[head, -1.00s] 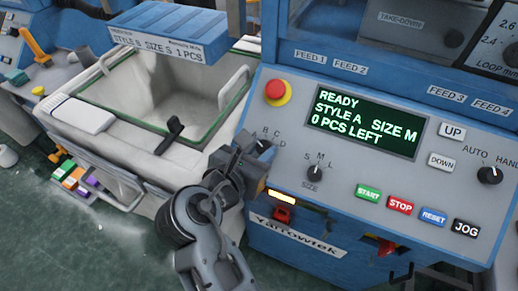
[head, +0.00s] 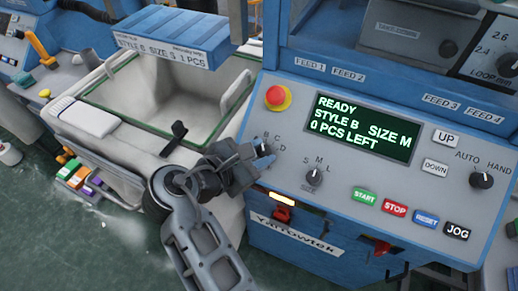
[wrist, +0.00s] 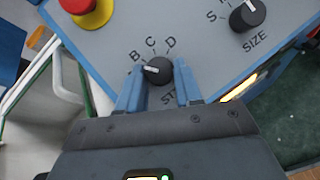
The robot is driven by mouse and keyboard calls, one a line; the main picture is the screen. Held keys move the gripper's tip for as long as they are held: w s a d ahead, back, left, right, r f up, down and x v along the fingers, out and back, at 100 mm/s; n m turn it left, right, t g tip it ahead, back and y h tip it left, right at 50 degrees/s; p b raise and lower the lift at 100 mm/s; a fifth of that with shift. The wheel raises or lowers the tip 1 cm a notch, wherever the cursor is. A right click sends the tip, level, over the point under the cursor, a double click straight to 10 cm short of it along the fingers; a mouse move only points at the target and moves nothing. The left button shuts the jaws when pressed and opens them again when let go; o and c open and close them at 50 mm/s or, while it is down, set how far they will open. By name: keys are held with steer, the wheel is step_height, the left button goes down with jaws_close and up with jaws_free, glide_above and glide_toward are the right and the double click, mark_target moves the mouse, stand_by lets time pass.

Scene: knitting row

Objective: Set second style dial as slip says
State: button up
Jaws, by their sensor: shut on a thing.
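The style dial (wrist: 158,70) is a black knob with letters B, C and D around it in the wrist view. The green-lit display (head: 362,126) reads READY, STYLE B, SIZE M, 0 PCS LEFT. A slip (head: 163,51) on the blue housing at upper left reads STYLE B, SIZE S, 1 PCS.
The size dial (head: 313,177) is right of my gripper. A red stop knob (head: 277,97) sits above it. START (head: 364,195), STOP (head: 395,209), RESET (head: 426,219) and JOG (head: 457,231) buttons line the lower panel. A white bin (head: 205,105) stands at left.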

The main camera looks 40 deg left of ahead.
steer(key=m+g+h, duration=0.1)
steer(key=m, duration=0.2)
steer(key=m+g+h, duration=0.1)
steer(key=m, duration=0.2)
steer(key=shift+w+a+r+h, duration=0.15)
steer(key=shift+a+r+h, duration=0.05)
steer(key=shift+h, duration=0.2)
steer(key=m+g, duration=0.1)
steer(key=m, duration=0.1)
steer(key=m+g+h, duration=0.1)
steer(key=m, duration=0.2)
steer(key=shift+w+a, duration=0.1)
steer(key=shift+w, duration=0.05)
steer(key=shift+m+g, duration=0.3)
steer(key=o, duration=1)
steer(key=shift+r, duration=0.1)
steer(key=shift+o, duration=0.2)
steer(key=v, duration=0.7)
steer(key=shift+s+r, duration=0.2)
steer(key=shift+s, duration=0.05)
steer(key=shift+s+a, duration=0.1)
